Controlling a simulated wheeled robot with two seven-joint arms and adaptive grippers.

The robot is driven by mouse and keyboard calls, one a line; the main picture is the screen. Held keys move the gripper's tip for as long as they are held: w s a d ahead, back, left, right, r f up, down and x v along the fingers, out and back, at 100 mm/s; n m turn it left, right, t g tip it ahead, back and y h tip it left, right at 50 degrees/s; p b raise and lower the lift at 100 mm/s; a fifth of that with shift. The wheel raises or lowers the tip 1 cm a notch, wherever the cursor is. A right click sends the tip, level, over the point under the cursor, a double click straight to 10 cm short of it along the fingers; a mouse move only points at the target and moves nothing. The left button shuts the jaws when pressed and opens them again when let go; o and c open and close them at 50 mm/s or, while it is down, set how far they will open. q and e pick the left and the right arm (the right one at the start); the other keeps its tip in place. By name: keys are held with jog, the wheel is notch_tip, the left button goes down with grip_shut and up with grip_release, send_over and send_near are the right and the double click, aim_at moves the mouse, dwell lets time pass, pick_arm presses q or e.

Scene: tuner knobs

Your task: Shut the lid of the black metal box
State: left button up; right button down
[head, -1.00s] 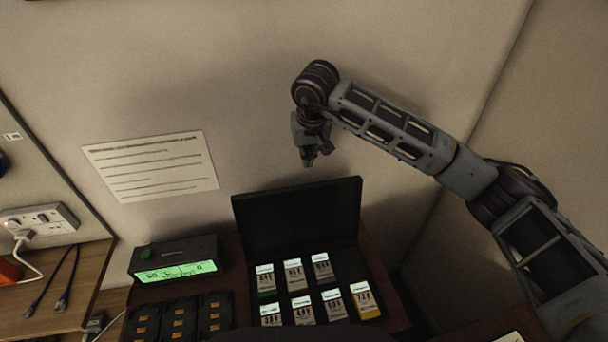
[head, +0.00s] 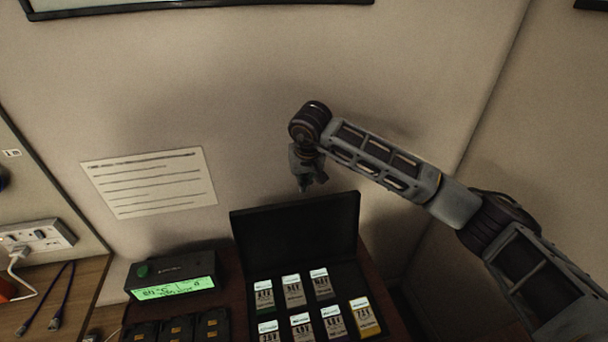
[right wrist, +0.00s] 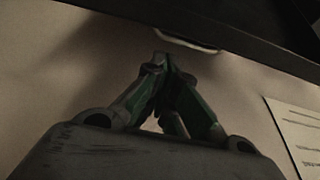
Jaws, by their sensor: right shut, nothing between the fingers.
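The black metal box (head: 351,292) stands open on a dark brown surface, its lower part cut off by the bottom of the head view. Its lid (head: 297,232) is raised at the back, near the wall. Several white-labelled modules lie inside, one of them yellow. My right gripper (head: 305,187) is shut and empty, pointing down just above the lid's top edge in the head view; contact cannot be told. In the right wrist view its fingertips (right wrist: 160,62) meet below a dark panel, likely the lid, with a small pale metal catch (right wrist: 188,42). My left gripper is out of view.
A black device with a lit green display (head: 172,287) sits left of the box. Black battery-like blocks (head: 178,328) lie in front of it. A printed sheet (head: 150,182) hangs on the wall. A wooden bench with a socket (head: 38,235) and cables is at far left.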

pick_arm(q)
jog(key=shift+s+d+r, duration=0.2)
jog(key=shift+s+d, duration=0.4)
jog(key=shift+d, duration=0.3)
pick_arm(e)
jog(key=x, duration=0.4)
jog(key=shift+w+f, duration=0.15)
jog(key=shift+f, duration=0.25)
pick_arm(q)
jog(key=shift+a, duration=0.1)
